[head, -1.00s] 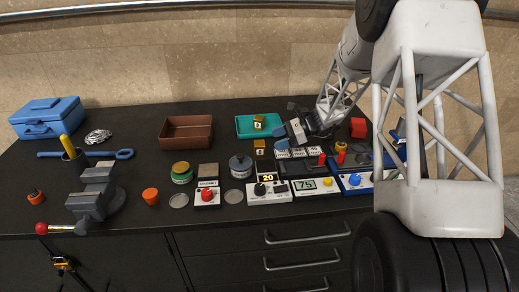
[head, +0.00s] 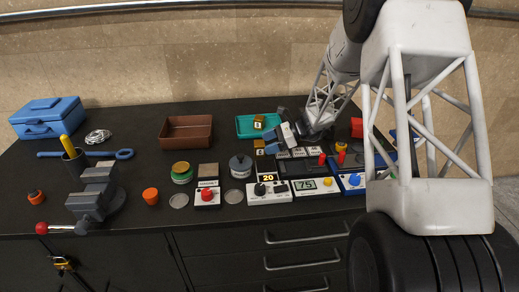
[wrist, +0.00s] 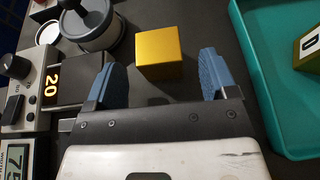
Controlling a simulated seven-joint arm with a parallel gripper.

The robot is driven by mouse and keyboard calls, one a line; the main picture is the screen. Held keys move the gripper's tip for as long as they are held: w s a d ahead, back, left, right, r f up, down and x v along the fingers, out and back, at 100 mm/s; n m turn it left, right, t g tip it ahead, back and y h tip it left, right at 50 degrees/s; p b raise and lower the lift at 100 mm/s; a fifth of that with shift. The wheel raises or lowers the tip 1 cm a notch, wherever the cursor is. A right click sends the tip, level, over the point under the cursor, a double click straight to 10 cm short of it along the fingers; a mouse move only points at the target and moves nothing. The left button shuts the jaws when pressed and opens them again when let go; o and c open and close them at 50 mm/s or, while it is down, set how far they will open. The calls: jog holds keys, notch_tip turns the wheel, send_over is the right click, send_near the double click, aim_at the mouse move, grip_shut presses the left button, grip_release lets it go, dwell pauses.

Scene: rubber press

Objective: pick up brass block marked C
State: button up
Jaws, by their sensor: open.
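A brass block (head: 259,143) stands on the black bench, just in front of the teal tray. In the wrist view this brass block (wrist: 157,48) lies ahead of and between the two blue fingertips, with a gap on each side. The letter on it cannot be read in these frames. My gripper (head: 270,141) is open and empty, close to the right of the block; its fingers also show in the wrist view (wrist: 162,76). A second brass block (wrist: 309,46) sits in the teal tray, with a dark letter that looks like a D.
The teal tray (wrist: 263,75) is close beside my gripper. A grey lidded pot (head: 240,165) and a control box reading 20 (head: 268,190) stand near the block. A brown tray (head: 187,131) is farther left, with bare bench between.

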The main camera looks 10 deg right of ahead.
aim_at(259, 146)
jog(key=shift+x, duration=1.95)
jog(key=shift+r, duration=0.1)
jog(key=c, duration=1.3)
